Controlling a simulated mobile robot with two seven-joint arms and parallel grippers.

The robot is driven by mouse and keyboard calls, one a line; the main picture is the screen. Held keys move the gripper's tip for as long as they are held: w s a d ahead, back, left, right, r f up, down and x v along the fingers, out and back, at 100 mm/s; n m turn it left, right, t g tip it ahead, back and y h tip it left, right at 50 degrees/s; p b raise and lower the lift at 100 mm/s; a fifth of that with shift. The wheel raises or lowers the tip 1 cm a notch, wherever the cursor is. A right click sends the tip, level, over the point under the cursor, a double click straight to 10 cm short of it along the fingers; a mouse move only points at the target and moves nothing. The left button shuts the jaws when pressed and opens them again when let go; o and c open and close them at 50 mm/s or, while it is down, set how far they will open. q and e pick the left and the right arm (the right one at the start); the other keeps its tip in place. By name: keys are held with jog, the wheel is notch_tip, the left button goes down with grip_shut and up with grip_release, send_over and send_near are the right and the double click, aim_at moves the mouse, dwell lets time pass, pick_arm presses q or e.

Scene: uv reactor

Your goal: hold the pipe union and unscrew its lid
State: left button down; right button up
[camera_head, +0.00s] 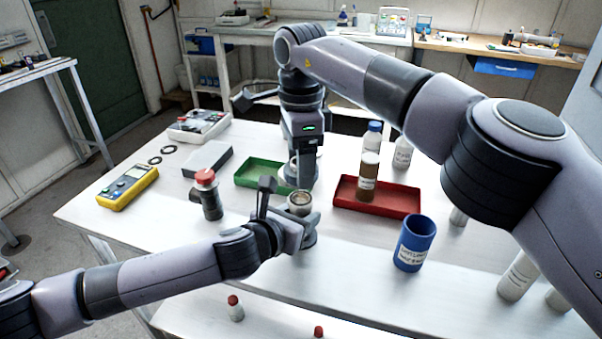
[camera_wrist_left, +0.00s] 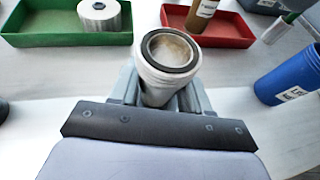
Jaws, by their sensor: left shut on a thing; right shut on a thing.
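The pipe union is a grey body with a pale collar (camera_head: 300,202); its open top shows a dark ring and a beige inside in the left wrist view (camera_wrist_left: 170,52). My left gripper (camera_head: 303,228) is shut around its body and holds it tilted over the table. The white ribbed lid (camera_wrist_left: 105,17) is apart from the union, at the green tray (camera_head: 252,172). My right gripper (camera_head: 300,172) points down there and is shut on the lid, which its fingers mostly hide in the head view. I cannot tell whether the lid touches the tray floor.
A red tray (camera_head: 378,207) with a brown bottle (camera_head: 368,178) stands right of the union. A blue cup (camera_head: 414,243) is nearer the front. A red-capped dark fitting (camera_head: 208,195) and a yellow multimeter (camera_head: 128,187) stand left. The table front between is clear.

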pick_arm(q)
jog(key=shift+c, duration=2.2)
grip_release()
